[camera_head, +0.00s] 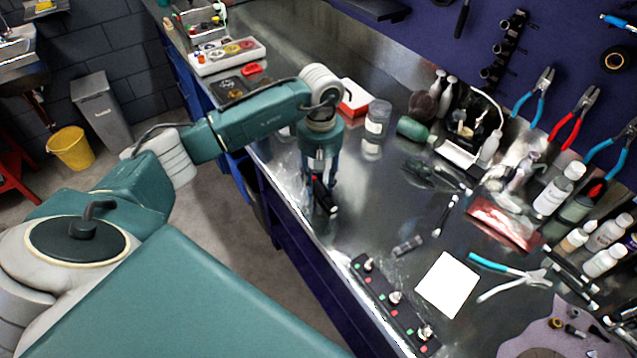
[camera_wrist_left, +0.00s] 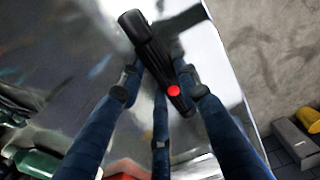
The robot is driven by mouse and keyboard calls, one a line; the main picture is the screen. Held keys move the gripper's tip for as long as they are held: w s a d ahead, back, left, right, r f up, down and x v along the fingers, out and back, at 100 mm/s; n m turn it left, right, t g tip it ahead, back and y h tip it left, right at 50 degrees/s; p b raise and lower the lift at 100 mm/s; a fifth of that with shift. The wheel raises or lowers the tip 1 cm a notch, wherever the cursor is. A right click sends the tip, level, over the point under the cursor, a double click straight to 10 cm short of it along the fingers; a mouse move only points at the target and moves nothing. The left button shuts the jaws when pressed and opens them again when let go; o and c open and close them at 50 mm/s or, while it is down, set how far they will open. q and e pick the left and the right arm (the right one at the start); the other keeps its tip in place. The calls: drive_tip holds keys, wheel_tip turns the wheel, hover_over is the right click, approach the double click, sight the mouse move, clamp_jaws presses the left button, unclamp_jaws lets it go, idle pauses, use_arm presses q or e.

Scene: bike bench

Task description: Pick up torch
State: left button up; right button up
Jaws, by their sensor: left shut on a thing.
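The torch (camera_wrist_left: 154,55) is a black cylinder with a wide head and a red button on its side. In the head view the torch (camera_head: 324,195) hangs tilted at the bench's front edge, under my left gripper (camera_head: 318,185). In the left wrist view my left gripper (camera_wrist_left: 158,90) has its dark fingers around the torch, shut on it, with the torch lying across the fingertips. I cannot tell in the head view whether the torch touches the bench top. My right gripper shows in neither view.
The metal bench (camera_head: 362,205) is clear around the gripper. A clear jar (camera_head: 377,118) and a red-and-white box (camera_head: 354,98) stand behind it. Bottles crowd the back.

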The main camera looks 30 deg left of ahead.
use_arm(q)
drive_tip(key=shift+r, duration=0.1)
wheel_tip(320, 180, up, 10)
drive_tip(key=b, duration=0.3)
drive_tip(key=shift+w, duration=0.15)
drive_tip(key=shift+c, duration=0.2)
wheel_tip(320, 180, up, 10)
hover_over(320, 182)
idle(0.5)
